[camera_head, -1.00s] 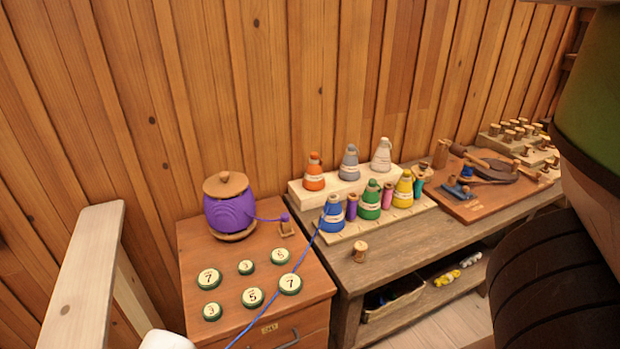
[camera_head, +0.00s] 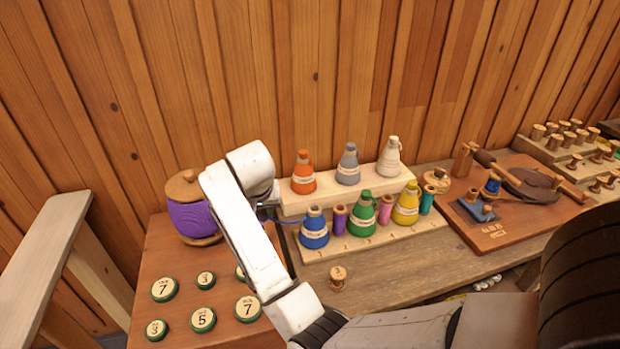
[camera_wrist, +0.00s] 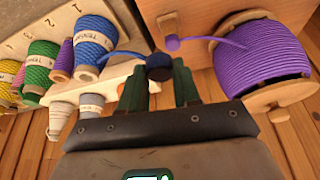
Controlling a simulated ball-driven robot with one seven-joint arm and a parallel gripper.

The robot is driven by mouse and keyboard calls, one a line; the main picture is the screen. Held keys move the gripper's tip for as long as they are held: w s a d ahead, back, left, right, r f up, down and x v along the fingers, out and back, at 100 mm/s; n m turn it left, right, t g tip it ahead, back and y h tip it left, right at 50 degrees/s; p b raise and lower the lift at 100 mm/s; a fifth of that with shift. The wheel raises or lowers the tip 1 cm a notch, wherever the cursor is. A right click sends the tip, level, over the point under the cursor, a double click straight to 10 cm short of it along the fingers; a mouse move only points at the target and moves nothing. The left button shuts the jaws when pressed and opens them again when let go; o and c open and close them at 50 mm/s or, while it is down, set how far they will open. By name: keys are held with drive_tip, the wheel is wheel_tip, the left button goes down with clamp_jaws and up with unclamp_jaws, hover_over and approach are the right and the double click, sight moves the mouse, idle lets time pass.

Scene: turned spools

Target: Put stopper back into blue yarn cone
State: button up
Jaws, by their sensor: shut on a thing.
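The blue yarn cone (camera_head: 314,230) stands upright at the left end of the front row on the light wooden rack; its top is bare of any visible stopper. It also shows in the wrist view (camera_wrist: 94,42), top left. My gripper (camera_wrist: 159,85), with green fingers, is shut on a dark round stopper (camera_wrist: 159,67). A blue strand runs from the stopper to the cone, which is apart from the gripper, to its left in the wrist view. In the head view my white arm hides the gripper and stopper.
A large purple yarn spool (camera_head: 190,220) stands on the drawer cabinet at left, its strand ending in a purple knob (camera_wrist: 172,43) close beyond my fingers. Purple (camera_head: 339,222) and green (camera_head: 364,215) yarns stand beside the blue cone. An orange cone (camera_head: 303,174) stands behind.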

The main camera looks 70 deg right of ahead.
drive_tip(key=s+d+r+m+g, duration=0.35)
drive_tip(key=s+d+m, duration=0.4)
drive_tip(key=d, duration=0.45)
drive_tip(key=shift+t+h, duration=0.25)
drive_tip(key=shift+h, duration=0.15)
drive_tip(key=shift+s+d+f+b, duration=0.1)
drive_tip(key=shift+s+f+b, duration=0.1)
drive_tip(key=shift+f+b, duration=0.6)
drive_tip(key=shift+s+a+f+b, duration=0.1)
drive_tip(key=shift+s+f+b, duration=0.15)
drive_tip(key=shift+f+b, duration=0.5)
drive_tip(key=shift+s+d+f+b, duration=0.1)
drive_tip(key=shift+s+f+b, duration=0.1)
drive_tip(key=shift+f+b, duration=0.55)
drive_tip(key=shift+p, duration=0.4)
drive_tip(key=shift+f, duration=0.25)
drive_tip(key=shift+f+b, duration=0.6)
drive_tip(key=shift+f, duration=0.3)
drive_tip(key=o, duration=1.1)
drive_tip(key=shift+c, duration=0.2)
drive_tip(key=shift+o, duration=0.4)
drive_tip(key=o, duration=0.3)
